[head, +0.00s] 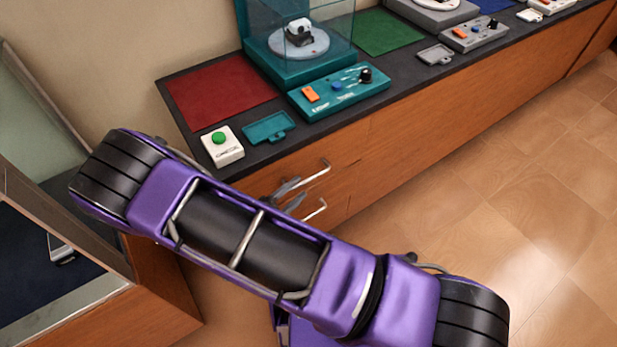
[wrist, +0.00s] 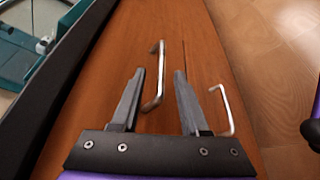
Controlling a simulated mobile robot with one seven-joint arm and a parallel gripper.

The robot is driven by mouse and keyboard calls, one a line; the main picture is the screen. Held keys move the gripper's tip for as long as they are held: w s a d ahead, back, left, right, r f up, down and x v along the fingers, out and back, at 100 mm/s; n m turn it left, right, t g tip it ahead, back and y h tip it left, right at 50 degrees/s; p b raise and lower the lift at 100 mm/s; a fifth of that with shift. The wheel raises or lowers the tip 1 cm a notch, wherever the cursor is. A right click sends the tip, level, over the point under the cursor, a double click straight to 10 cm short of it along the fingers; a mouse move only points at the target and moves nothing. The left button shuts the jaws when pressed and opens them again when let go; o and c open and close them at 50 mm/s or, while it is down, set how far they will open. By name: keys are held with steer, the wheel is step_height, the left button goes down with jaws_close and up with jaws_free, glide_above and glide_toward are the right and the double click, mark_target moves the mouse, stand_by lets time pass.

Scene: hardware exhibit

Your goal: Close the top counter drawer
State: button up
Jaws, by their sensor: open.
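The wooden counter's top drawer (head: 348,158) has a metal bar handle (head: 312,176), just below the dark countertop. In the wrist view the top handle (wrist: 154,80) shows between the fingers of my gripper (wrist: 159,72). My gripper is open, with one finger on each side of that handle; I cannot tell whether either touches it. In the head view my gripper (head: 297,192) is at the drawer fronts, partly hidden behind my purple arm. How far the top drawer stands out is hard to tell. A lower handle (wrist: 228,108) is outside the right finger.
On the dark countertop (head: 190,127) are a green-button box (head: 222,147), a teal tray (head: 268,128) and a teal control panel (head: 340,92). A glass-topped case (head: 95,305) stands close at left. The tiled floor (head: 480,190) at right is clear.

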steer(key=v, duration=0.9)
steer(key=shift+r, duration=0.1)
